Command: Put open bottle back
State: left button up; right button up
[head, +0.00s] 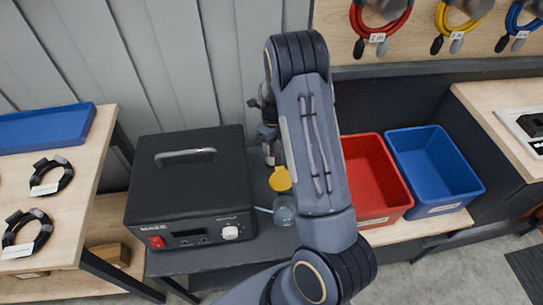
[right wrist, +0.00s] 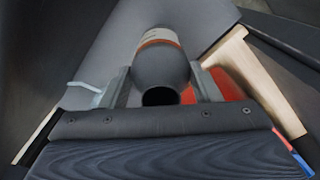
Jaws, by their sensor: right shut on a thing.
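An open dark grey bottle (right wrist: 160,68) with a white and orange band shows in the right wrist view, its open dark mouth towards the camera. My right gripper (right wrist: 162,84) is shut on it, one finger on each side. In the head view my right arm rises through the middle and hides most of the gripper and bottle, so I cannot tell exactly how high the bottle is held. My left gripper is in neither view.
A black box device (head: 190,190) stands left of my arm. A yellow object (head: 280,179) and a clear jar (head: 284,211) are beside it. A red tote (head: 393,215) and blue tote (head: 462,195) stand right. A wooden table (head: 75,190) holds cable coils and a blue tray (head: 45,130).

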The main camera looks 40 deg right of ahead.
jog(key=shift+f, duration=2.6)
jog(key=shift+f, duration=0.2)
jog(key=o, duration=1.5)
jog(key=shift+c, duration=0.2)
jog(key=shift+r, duration=0.15)
